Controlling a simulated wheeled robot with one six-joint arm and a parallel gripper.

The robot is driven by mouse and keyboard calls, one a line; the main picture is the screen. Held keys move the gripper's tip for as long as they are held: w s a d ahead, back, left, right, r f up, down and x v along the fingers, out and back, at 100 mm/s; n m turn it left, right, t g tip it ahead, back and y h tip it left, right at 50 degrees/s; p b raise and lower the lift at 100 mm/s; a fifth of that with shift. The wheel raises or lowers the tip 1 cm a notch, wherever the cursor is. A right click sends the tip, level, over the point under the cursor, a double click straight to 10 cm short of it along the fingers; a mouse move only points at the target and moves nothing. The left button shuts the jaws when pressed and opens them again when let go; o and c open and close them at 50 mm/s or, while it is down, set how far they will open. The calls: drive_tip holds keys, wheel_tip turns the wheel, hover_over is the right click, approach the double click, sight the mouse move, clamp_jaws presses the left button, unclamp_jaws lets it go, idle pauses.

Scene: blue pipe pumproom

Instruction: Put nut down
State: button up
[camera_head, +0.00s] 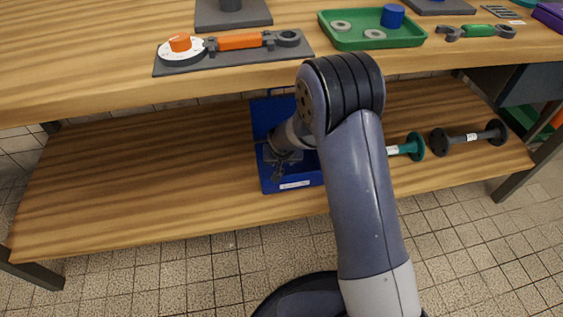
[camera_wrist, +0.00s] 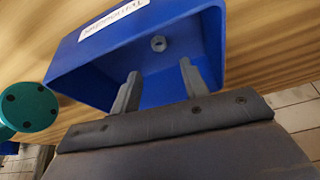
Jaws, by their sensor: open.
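A small grey hex nut (camera_wrist: 158,43) lies inside the blue bin, against its blue inner surface, in the wrist view. The blue bin (camera_head: 290,184) stands on the lower wooden shelf and carries a white label; it also shows in the wrist view (camera_wrist: 75,65). My gripper (camera_wrist: 158,80) is open, with its two fingers apart and reaching into the bin's opening. The nut is beyond the fingertips, apart from them, roughly between their lines. In the head view my gripper (camera_head: 278,172) is over the bin, and the nut cannot be made out.
A teal flanged pipe (camera_head: 414,146) and a dark flanged pipe (camera_head: 470,137) lie right of the bin on the lower shelf (camera_head: 150,165). The tabletop above holds an orange-handled wrench (camera_head: 240,40) and a green tray (camera_head: 350,40). The shelf's left side is clear.

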drive_tip(key=shift+p+v, duration=0.35)
drive_tip(key=shift+v, duration=1.55)
